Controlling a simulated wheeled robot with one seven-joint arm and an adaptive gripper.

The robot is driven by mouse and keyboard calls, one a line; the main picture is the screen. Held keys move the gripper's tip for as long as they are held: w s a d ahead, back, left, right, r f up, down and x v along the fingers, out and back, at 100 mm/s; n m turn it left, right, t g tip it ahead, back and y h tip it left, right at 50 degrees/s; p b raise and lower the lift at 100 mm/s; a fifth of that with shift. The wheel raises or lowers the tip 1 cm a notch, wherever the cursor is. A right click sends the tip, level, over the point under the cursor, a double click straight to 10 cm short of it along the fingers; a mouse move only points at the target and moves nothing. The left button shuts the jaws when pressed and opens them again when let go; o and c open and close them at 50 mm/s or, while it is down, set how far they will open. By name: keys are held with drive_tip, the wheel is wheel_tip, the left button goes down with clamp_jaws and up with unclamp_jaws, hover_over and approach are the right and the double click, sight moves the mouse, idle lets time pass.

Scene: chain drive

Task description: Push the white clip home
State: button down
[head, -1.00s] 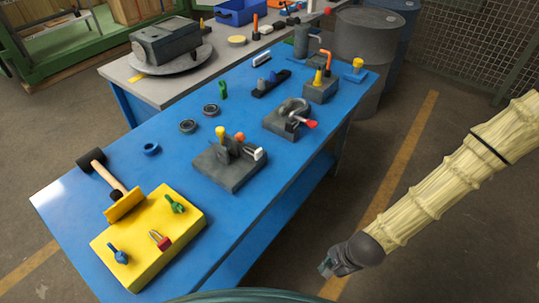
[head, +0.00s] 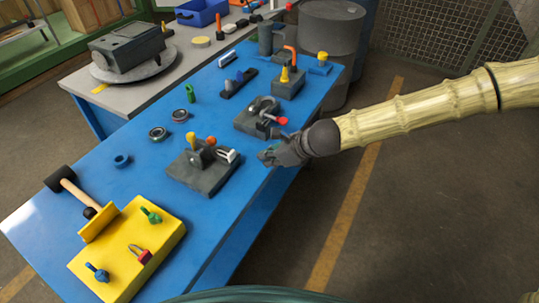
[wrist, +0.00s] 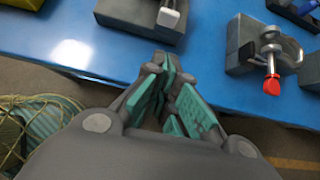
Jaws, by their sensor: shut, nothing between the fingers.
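The white clip (head: 228,155) sits at the right side of a dark grey fixture block (head: 197,181) on the blue table. It also shows at the top edge of the wrist view (wrist: 168,15), partly cut off by the frame. How deep it is seated I cannot tell. An orange-topped pin (head: 211,141) and a yellow-topped pin (head: 191,140) stand next to it. My gripper (head: 264,157) is shut and empty, to the right of the clip and apart from it, near the table's front edge. Its green-padded fingers (wrist: 166,88) show in the wrist view.
A clamp fixture with a red-tipped handle (wrist: 271,86) stands to the right. A yellow block (head: 120,262) with several coloured parts and a mallet (head: 80,192) are at the near left. Another small white piece (head: 228,58) lies farther back. Bare blue table lies between fixtures.

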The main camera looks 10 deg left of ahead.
sight(232, 156)
drive_tip(key=p+x, duration=0.2)
drive_tip(key=x, duration=0.5)
drive_tip(key=shift+w+a+p, duration=0.25)
drive_tip(key=shift+a+p, duration=0.1)
drive_tip(key=shift+a, duration=0.3)
drive_tip(key=shift+w+a+p, duration=0.25)
drive_tip(key=shift+a+p, duration=0.1)
drive_tip(key=shift+a, duration=0.25)
drive_tip(key=shift+w+a+p, duration=0.2)
drive_tip(key=shift+a+p, duration=0.15)
drive_tip(key=shift+a, duration=0.3)
drive_tip(key=shift+a, duration=0.1)
